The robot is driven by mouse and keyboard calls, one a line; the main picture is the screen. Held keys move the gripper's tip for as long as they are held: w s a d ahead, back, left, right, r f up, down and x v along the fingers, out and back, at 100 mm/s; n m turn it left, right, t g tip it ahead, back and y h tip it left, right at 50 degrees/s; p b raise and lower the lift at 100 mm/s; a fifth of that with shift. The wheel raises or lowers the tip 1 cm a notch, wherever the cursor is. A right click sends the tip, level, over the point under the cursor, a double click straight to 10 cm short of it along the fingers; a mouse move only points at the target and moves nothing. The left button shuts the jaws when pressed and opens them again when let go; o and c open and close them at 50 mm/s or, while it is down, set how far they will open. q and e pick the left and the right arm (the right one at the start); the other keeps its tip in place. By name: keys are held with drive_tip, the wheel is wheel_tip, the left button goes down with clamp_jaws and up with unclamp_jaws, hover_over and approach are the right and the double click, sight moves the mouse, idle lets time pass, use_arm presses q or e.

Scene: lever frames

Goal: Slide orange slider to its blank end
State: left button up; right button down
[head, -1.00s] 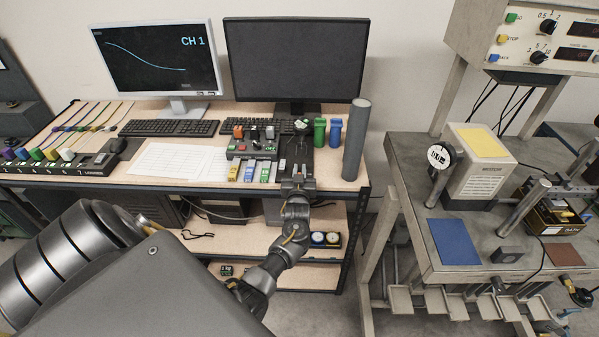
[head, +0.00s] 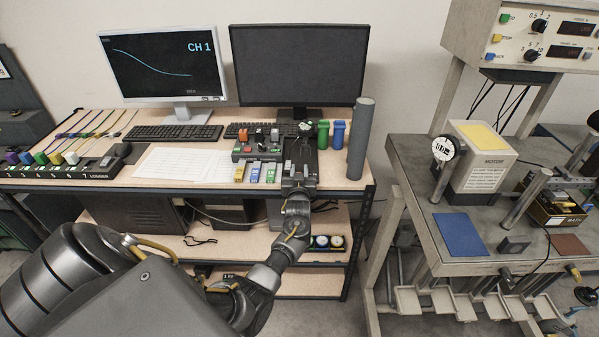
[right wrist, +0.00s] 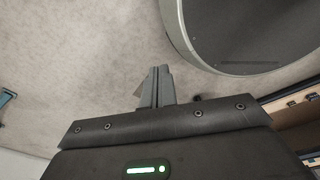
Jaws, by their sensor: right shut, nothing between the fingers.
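A small control box (head: 258,150) stands on the desk, with an orange block-shaped part (head: 243,135) at its back left. I cannot tell for sure whether this is the orange slider, and no blank end can be made out at this size. My left gripper (head: 299,178) is at the desk's front edge, right of the box and in front of a dark upright unit (head: 303,155). Its fingers are too small to tell open from shut. My right gripper (right wrist: 157,86) shows only in the right wrist view, shut and empty above a pale floor.
Yellow, blue and green pieces (head: 255,172) stand along the box's front. Green (head: 323,134) and blue (head: 338,134) cylinders and a tall grey cylinder (head: 361,138) stand to the right. A keyboard (head: 172,132) and paper sheet (head: 185,163) lie left.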

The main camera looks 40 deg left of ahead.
use_arm(q)
drive_tip(key=shift+s+a, duration=0.2)
drive_tip(key=shift+a, duration=0.15)
use_arm(e)
drive_tip(key=shift+s, duration=0.75)
use_arm(q)
drive_tip(key=shift+d, duration=0.1)
use_arm(e)
drive_tip(key=shift+w, duration=0.25)
